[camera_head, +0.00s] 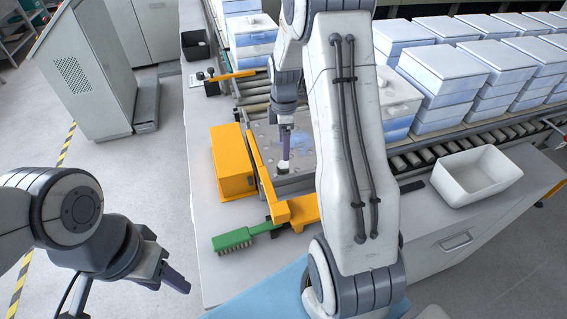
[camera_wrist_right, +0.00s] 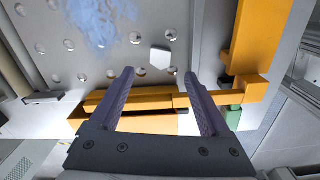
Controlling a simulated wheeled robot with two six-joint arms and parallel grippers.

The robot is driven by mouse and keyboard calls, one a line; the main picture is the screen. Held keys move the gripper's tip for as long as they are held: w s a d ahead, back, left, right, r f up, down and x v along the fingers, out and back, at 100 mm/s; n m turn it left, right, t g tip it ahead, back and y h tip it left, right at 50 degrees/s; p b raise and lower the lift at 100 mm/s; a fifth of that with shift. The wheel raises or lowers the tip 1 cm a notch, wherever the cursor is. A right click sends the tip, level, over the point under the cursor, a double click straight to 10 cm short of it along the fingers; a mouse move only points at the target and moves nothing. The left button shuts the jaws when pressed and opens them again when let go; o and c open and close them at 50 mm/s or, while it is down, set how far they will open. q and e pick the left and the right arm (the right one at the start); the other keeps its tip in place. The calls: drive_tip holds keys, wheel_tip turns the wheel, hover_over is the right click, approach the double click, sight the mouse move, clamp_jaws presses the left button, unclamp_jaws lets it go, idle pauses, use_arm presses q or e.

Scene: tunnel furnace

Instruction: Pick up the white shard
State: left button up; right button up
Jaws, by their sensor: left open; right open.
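The white shard (camera_wrist_right: 160,57) is a small pale angular piece lying on the perforated metal plate (camera_wrist_right: 115,70) in the right wrist view. In the head view the shard (camera_head: 283,166) shows just below my right gripper (camera_head: 285,152). My right gripper also shows in the right wrist view (camera_wrist_right: 159,75). Its two dark fingers are apart with nothing between them, and the shard lies just past their tips. My left gripper (camera_head: 177,280) is open and empty at the lower left, away from the plate.
An orange box (camera_head: 232,165) and orange bracket stand beside the plate. A green brush (camera_head: 240,239) lies in front. A white bin (camera_head: 477,176) stands at the right. Stacked white and blue boxes (camera_head: 450,75) line the roller conveyor. Blue residue (camera_wrist_right: 100,20) marks the plate.

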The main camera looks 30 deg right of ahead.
sight(285, 164)
drive_tip(key=shift+f, duration=0.9)
drive_tip(key=f+p, duration=0.1)
drive_tip(key=f, duration=0.1)
drive_tip(key=f+p, duration=0.1)
drive_tip(key=f, duration=0.1)
drive_tip(key=shift+s+d+f, duration=0.15)
drive_tip(key=shift+s+f, duration=0.05)
drive_tip(key=shift+f, duration=0.55)
clamp_jaws()
drive_tip(key=shift+w+r, duration=0.1)
